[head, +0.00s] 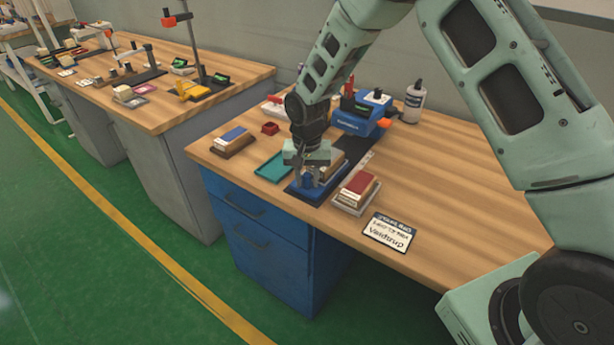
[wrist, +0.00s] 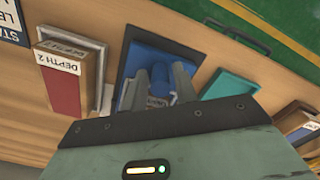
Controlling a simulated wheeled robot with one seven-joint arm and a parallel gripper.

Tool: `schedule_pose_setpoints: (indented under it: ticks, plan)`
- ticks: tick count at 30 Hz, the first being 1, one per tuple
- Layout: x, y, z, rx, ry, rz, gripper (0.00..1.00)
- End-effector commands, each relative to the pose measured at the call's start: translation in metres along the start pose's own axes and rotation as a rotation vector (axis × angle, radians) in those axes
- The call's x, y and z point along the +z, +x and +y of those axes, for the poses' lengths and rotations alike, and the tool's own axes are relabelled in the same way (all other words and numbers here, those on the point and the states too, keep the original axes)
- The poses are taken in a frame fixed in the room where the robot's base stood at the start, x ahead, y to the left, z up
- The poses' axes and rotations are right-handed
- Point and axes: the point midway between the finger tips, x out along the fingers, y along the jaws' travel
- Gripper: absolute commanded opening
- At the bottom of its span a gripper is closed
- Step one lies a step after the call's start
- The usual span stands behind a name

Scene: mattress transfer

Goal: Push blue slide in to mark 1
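The blue slide fixture (head: 300,190) stands on a dark mat on the wooden bench. It also shows in the wrist view (wrist: 152,54), near the middle. My gripper (head: 309,181) points down at its near end. In the wrist view my two grey fingers (wrist: 160,84) are apart, one on either side of a blue upright part. Whether they press on that part I cannot tell. My gripper body hides much of the fixture, and I cannot make out mark 1.
A block labelled DEPTH 2 with a red face (wrist: 62,85) stands in a tray to one side. A teal tray (head: 274,166) lies on the other side. A blue box (head: 358,118) and a white bottle (head: 413,102) stand behind. A label card (head: 390,232) lies at the front edge.

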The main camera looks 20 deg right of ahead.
Motion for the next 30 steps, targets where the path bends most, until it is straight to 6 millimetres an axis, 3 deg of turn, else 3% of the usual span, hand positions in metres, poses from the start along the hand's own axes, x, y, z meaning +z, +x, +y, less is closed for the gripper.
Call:
schedule_pose_setpoints:
  ticks: [6, 9, 16, 24, 30]
  plan:
    - [0.000, 0.000, 0.000, 0.000, 0.000, 0.001, 0.26]
    - [0.000, 0.000, 0.000, 0.000, 0.000, 0.001, 0.00]
    - [-0.008, -0.001, 0.005, 0.000, 0.005, 0.001, 0.00]
    - [-0.064, -0.001, 0.042, -0.001, 0.008, 0.004, 0.00]
    - [-0.087, -0.001, 0.057, -0.002, 0.002, 0.003, 0.00]
